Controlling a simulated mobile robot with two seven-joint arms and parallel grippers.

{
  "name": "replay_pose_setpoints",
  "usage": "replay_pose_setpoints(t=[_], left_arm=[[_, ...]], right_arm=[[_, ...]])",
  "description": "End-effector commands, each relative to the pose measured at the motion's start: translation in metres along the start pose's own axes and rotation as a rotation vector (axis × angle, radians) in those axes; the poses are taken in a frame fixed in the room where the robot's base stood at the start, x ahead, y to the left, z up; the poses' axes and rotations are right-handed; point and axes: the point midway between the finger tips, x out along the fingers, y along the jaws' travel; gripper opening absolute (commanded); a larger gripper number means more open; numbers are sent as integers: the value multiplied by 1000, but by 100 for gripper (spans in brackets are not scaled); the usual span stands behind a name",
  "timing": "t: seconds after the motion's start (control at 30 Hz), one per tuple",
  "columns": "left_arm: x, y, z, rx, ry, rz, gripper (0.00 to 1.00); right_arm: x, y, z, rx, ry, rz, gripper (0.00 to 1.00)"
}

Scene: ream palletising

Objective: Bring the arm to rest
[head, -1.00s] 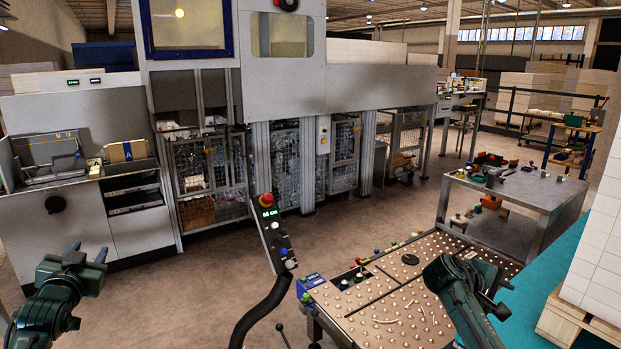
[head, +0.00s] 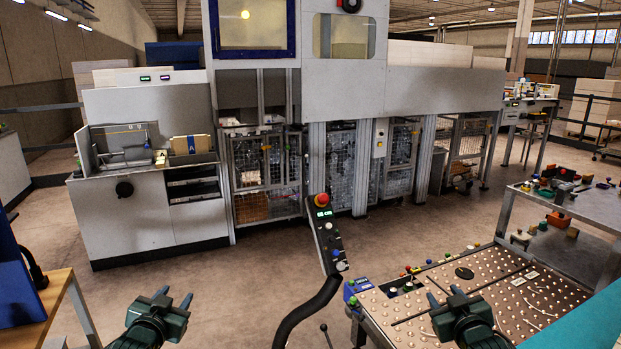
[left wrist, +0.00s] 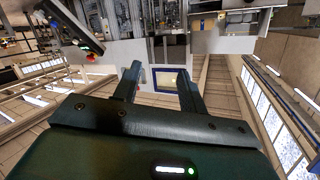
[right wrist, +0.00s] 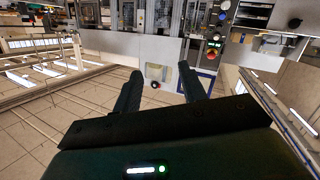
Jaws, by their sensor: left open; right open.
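My left gripper (head: 172,299) is at the lower left of the head view, raised over the floor, with its fingers apart and nothing between them. In the left wrist view its two fingers (left wrist: 160,85) stand apart and empty. My right gripper (head: 444,296) is at the lower right of the head view, in front of the studded table top in the picture. In the right wrist view its fingers (right wrist: 163,92) are also spread and empty. Neither gripper is seen touching anything.
A studded metal table (head: 490,300) lies at the lower right. A control panel (head: 327,232) on a black curved arm stands between my grippers. A large grey machine (head: 345,95) fills the back. A wooden-topped bench (head: 45,310) is at left. Open floor (head: 235,285) lies between.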

Motion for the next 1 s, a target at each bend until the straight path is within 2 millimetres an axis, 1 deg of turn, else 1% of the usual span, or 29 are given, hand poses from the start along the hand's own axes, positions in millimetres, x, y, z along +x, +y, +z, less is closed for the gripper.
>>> replay_pose_setpoints(t=[0.03,0.07,0.1,0.17,0.2,0.27,0.3,0.37,0.4,0.5,0.6,0.7,0.73,1.0], left_arm=[[-15,22,23,-6,-28,34,42],[-25,34,34,-10,-42,53,42],[-39,51,50,-17,-62,79,42],[-65,77,73,-32,-94,121,42],[-85,95,88,-45,-118,150,42],[-117,120,109,-68,-155,193,42],[-140,136,121,-85,-180,219,42],[-173,156,136,-112,-215,254,42],[-194,168,143,-131,-238,275,42],[-240,190,154,-174,-287,314,42],[-272,203,160,-208,-323,338,42],[-290,210,161,-227,-343,350,42],[-293,211,161,-231,-345,352,42],[-296,212,161,-233,-349,354,42]], right_arm=[[-15,-22,23,6,-28,-33,42],[-25,-34,34,10,-43,-52,42],[-39,-51,50,16,-63,-79,42],[-65,-77,74,31,-96,-120,42],[-85,-94,89,43,-120,-149,42],[-117,-120,110,65,-157,-191,42],[-140,-136,122,83,-182,-218,42],[-173,-156,136,110,-218,-252,42],[-194,-168,144,128,-241,-273,42],[-240,-190,155,172,-289,-312,42],[-272,-203,160,205,-326,-336,42],[-290,-209,162,224,-345,-348,42],[-293,-210,162,228,-349,-350,42],[-296,-211,162,230,-352,-352,42]])
